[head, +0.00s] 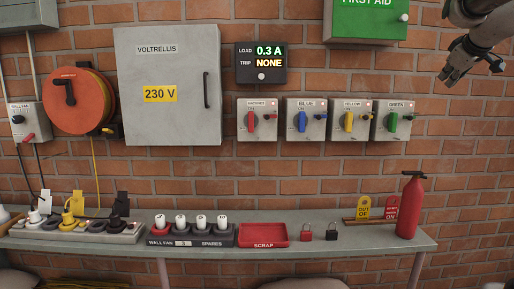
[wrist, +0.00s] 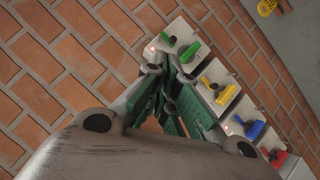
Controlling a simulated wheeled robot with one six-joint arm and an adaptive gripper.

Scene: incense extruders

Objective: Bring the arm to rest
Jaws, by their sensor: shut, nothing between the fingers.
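My gripper (head: 452,76) hangs at the upper right of the head view, in front of the brick wall and right of the green switch box (head: 391,121). It is shut and empty. In the wrist view my gripper (wrist: 178,122) points toward the wall, its dark green fingers together. The row of switch boxes shows past the fingers there, with the green handle (wrist: 188,52) nearest and the red handle (wrist: 277,158) farthest.
A grey cabinet (head: 168,88) marked 230 V and a load display (head: 261,63) are on the wall. A green first aid box (head: 368,20) hangs left of my arm. The shelf (head: 350,240) below holds a scrap tray (head: 264,246), padlocks and a fire extinguisher (head: 410,206).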

